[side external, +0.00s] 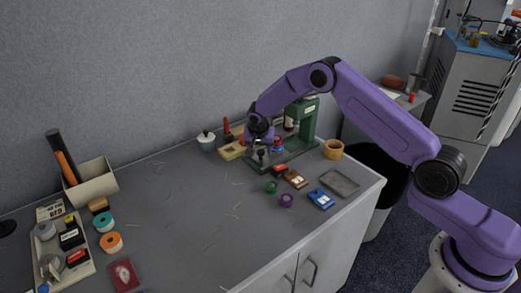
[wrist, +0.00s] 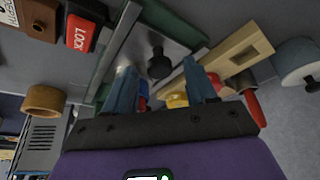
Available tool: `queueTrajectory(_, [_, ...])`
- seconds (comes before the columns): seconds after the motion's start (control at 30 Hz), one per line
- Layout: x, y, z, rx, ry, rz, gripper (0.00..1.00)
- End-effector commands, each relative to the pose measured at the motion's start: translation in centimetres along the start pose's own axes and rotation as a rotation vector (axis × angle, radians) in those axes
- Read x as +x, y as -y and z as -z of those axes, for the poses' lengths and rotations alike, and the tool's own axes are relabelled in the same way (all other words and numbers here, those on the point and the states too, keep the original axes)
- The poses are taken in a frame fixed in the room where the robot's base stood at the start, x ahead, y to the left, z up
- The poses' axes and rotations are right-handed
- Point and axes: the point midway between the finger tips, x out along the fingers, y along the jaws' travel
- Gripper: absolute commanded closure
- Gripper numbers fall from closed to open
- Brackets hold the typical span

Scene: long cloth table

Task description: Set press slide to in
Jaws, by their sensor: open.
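The green press (side external: 303,125) stands toward the back right of the table, its green base in front of it. In the wrist view, a silver slide plate (wrist: 180,45) lies between green edges and carries a black knob (wrist: 158,62). The knob also shows in the side view (side external: 262,154). My gripper (side external: 262,142) is over the left part of the press base, pointing down. In the wrist view my gripper (wrist: 159,68) is open, with the knob showing between its two blue fingertips. I cannot tell how far the fingertips are above the plate.
A wooden block (side external: 231,150), a red-handled tool (side external: 226,126) and a lidded pot (side external: 206,140) stand left of the press. A tape roll (side external: 333,149), a grey tray (side external: 339,182) and a blue item (side external: 320,199) are right and front.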

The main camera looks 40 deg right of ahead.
Motion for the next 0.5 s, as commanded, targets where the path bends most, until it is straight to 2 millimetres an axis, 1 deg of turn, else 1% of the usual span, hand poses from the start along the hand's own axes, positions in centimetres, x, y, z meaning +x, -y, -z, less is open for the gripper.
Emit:
queueTrajectory(0.1, [0.52, -0.05, 0.03, 0.0, 0.0, 0.0, 0.44])
queueTrajectory(0.37, [0.61, -0.04, 0.03, 0.0, 0.0, 0.0, 0.44])
queueTrajectory(0.4, [0.61, -0.04, 0.02, 0.0, 0.0, 0.0, 0.47])
queueTrajectory(0.47, [0.6, -0.03, 0.02, 0.0, 0.0, 0.0, 0.67])
queueTrajectory(0.5, [0.6, -0.03, 0.01, 0.0, 0.0, 0.0, 0.8])
